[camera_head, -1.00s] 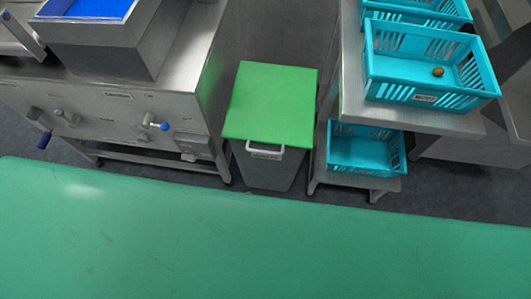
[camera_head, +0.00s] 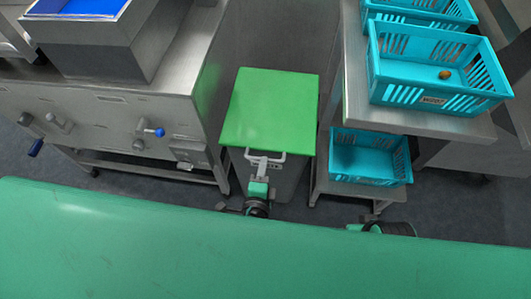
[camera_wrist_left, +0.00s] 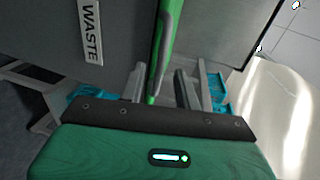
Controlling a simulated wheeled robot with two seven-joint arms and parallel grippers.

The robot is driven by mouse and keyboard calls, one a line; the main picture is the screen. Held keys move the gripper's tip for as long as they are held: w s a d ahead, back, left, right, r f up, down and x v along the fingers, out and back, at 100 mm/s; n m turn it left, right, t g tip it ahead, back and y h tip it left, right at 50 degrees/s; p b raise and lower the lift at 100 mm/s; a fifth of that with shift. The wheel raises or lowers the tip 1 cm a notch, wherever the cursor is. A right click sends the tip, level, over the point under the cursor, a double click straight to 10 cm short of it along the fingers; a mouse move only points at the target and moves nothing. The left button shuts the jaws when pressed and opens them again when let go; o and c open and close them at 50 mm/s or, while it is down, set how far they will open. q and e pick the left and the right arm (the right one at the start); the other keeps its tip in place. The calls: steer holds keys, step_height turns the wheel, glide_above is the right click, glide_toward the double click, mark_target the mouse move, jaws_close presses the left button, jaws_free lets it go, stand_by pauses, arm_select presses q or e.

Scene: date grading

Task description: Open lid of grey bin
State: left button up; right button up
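The grey bin (camera_head: 275,182) stands on the floor between the steel machine and the rack. Its flat green lid (camera_head: 270,110) is closed, with a grey handle (camera_head: 265,156) at the near edge. My left gripper (camera_head: 262,170) is at this handle. The bin's front shows a WASTE label (camera_wrist_left: 90,30). Part of my right arm shows beyond the green surface; its fingers are unclear.
A green surface (camera_head: 250,250) fills the foreground. A steel machine (camera_head: 115,125) stands left of the bin.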

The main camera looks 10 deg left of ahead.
arm_select(q)
steer(key=x, duration=0.5)
steer(key=shift+w+f, duration=0.1)
steer(key=shift+w, duration=0.25)
steer(key=shift+c, duration=0.2)
jaws_close()
